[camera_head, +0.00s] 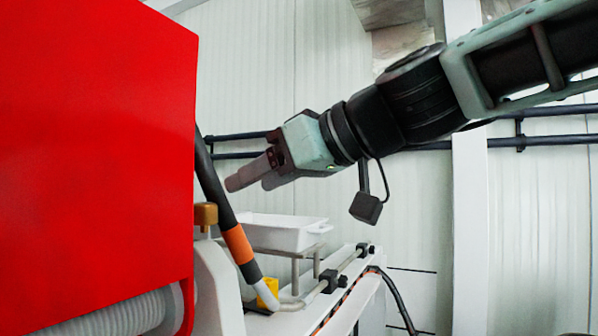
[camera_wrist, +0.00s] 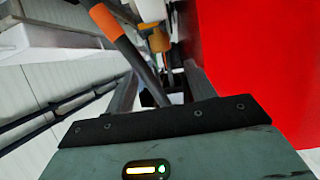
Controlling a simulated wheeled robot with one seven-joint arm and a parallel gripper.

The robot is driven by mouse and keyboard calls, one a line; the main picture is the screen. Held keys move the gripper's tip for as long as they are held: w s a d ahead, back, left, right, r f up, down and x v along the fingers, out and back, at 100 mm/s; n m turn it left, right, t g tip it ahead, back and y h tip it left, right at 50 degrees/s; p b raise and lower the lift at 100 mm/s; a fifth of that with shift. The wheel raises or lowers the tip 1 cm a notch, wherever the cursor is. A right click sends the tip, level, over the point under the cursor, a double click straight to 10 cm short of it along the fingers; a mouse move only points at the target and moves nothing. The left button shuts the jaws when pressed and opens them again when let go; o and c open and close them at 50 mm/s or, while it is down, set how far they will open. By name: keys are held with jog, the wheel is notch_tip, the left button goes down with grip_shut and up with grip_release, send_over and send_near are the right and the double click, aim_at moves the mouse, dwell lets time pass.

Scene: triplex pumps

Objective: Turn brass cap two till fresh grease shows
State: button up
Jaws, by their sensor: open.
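A small brass-coloured cap (camera_head: 206,215) stands upright on a light grey fitting, beside the red housing. In the wrist view a brass-coloured cap (camera_wrist: 160,40) shows beyond the fingers, close to the red panel. I cannot tell its number, and no grease is visible. My gripper (camera_head: 248,183) is in the air, above and to the right of the cap in the head view, pointing left and apart from it. In the wrist view my gripper (camera_wrist: 163,72) has its fingers spread, with nothing held between them.
The red housing (camera_head: 95,150) fills the left side.

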jog(key=v, duration=0.5)
jog(key=shift+s+d+r+b, duration=0.1)
jog(key=shift+s+d+b, duration=0.05)
jog(key=shift+d+b, duration=0.2)
